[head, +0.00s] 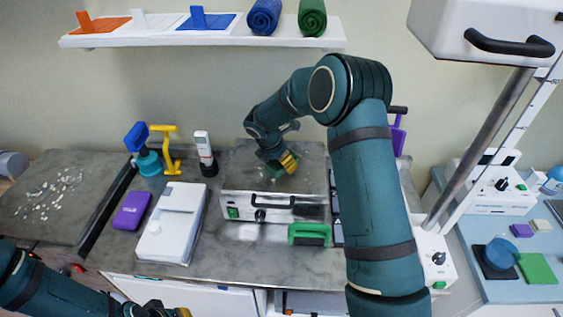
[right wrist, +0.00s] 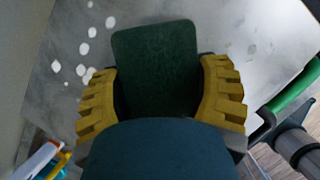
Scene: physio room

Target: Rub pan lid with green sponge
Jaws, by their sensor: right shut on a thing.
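The pan lid (head: 234,176) is the grey, shiny top of a boxy steel unit with a dark front handle, at the middle of the counter. In the right wrist view the grey surface (right wrist: 240,22) carries several white spots. My right gripper (head: 287,163) is over the lid, pointing down. Its yellow fingers (right wrist: 160,92) are shut on the dark green sponge (right wrist: 155,55). I cannot tell whether the sponge touches the lid. My left gripper (head: 165,312) is at the bottom edge of the head view, partly cut off; its opening is unclear.
A white box (head: 172,222), a purple block (head: 131,210), a blue-and-teal tool (head: 147,160) and a yellow clamp-like thing (head: 171,148) stand left of the lid. A green-handled item (head: 310,233) is in front of it. White bits (head: 52,193) lie on the far-left surface.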

